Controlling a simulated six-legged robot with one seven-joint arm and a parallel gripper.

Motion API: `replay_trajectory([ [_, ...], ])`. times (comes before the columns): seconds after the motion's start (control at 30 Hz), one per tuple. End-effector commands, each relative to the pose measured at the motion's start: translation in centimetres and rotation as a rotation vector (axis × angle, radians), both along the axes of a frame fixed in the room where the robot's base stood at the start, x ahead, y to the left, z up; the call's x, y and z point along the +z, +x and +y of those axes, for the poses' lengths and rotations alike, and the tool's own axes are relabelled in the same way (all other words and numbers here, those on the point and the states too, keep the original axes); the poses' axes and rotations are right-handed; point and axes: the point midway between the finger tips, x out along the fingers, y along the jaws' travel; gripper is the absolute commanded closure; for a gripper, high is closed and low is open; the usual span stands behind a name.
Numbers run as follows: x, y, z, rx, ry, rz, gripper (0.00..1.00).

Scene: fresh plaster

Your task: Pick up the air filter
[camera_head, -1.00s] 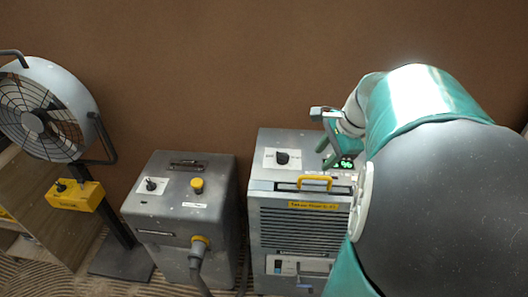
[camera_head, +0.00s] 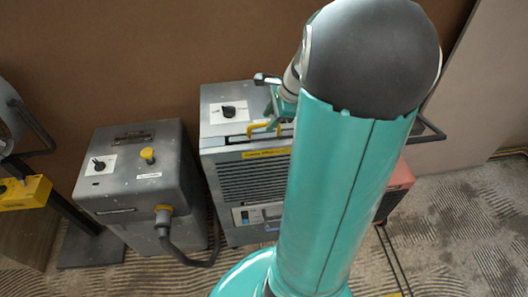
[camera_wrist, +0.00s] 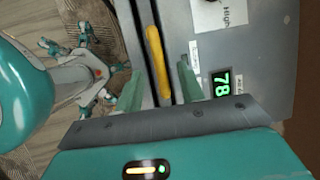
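The air filter shows as a yellow handle (camera_head: 262,127) at a slot in the top of a grey machine (camera_head: 222,94); the rest of it is hidden in the slot. The handle also shows in the wrist view (camera_wrist: 157,62), upright in the picture. My gripper (camera_head: 274,106) is just above the handle in the head view, partly hidden by my arm. In the wrist view, my gripper (camera_wrist: 160,84) is open, with one green finger on each side of the handle. I see gaps between fingers and handle, so it is not gripped.
The machine top has a dial (camera_head: 229,111) and a lit green display (camera_wrist: 222,84). A grey box (camera_head: 137,171) with a yellow knob and a hose stands to the left. A yellow control box (camera_head: 22,192) on a stand is at far left. An orange-red object (camera_head: 399,180) is partly hidden behind my arm.

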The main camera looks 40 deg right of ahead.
Motion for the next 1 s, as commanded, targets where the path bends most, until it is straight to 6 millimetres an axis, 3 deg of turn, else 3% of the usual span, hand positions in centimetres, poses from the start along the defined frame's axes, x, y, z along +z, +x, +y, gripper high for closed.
replay_trajectory([
  [0.2,-3.0,1.2,0.8,0.002,0.003,0.001,0.62],
  [0.5,-3.5,1.5,0.9,0.001,0.000,0.000,0.62],
  [0.7,-3.4,1.5,0.9,0.001,0.000,0.000,1.00],
  [1.0,-3.4,1.5,0.9,0.002,-0.001,0.000,1.00],
])
